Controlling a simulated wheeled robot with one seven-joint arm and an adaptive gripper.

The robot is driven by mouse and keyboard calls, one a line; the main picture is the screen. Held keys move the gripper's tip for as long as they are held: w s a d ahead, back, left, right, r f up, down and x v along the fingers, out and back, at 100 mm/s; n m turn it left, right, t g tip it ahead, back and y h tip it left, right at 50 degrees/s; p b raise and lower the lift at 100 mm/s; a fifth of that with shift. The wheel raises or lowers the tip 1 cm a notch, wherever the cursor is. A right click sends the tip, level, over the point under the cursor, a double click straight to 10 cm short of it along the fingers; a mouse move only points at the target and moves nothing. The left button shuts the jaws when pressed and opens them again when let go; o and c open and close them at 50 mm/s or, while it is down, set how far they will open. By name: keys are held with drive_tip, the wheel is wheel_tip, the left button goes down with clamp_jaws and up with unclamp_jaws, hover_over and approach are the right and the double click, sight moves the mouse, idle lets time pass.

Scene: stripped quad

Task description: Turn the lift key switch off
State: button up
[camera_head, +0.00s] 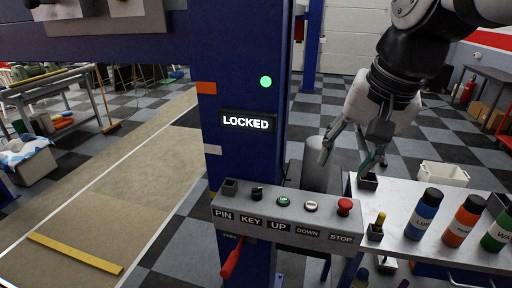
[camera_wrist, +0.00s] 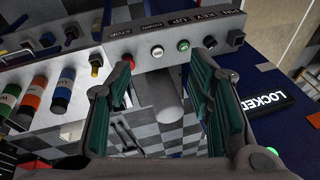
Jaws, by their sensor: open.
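The lift key switch (camera_head: 257,192) is a small black knob above the KEY label on the grey control box (camera_head: 240,212). It also shows in the wrist view (camera_wrist: 210,42), close to one fingertip in the picture. A lit LOCKED sign (camera_head: 248,121) and a green lamp (camera_head: 266,81) are on the blue post above the box. My gripper (camera_head: 346,158) is open and empty, above and to the right of the box in the head view. In the wrist view its two teal-padded fingers (camera_wrist: 164,68) spread below the button row. The key's exact angle is too small to tell.
The box also bears a PIN socket (camera_head: 230,187), a green UP button (camera_head: 284,201), a white DOWN button (camera_head: 311,206) and a red STOP button (camera_head: 344,207). A metal bench (camera_head: 397,222) with several bottles stands to the right. A red handle (camera_head: 232,259) hangs below the box.

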drive_tip(key=w+a+f+m+g, duration=0.1)
drive_tip(key=w+a+f+m, duration=0.15)
drive_tip(key=w, duration=0.35)
drive_tip(key=w+a+f+m+g, duration=0.1)
drive_tip(key=w+a+m, duration=0.1)
drive_tip(key=w+a, duration=0.25)
drive_tip(key=m+g+h, duration=0.1)
drive_tip(key=m, duration=0.3)
approach(257, 188)
drive_tip(key=shift+n, duration=0.25)
wheel_tip(257, 188, down, 10)
drive_tip(key=shift+a+f+p, duration=0.1)
drive_tip(key=shift+a+p, duration=0.05)
drive_tip(key=shift+p, duration=1.1)
clamp_jaws()
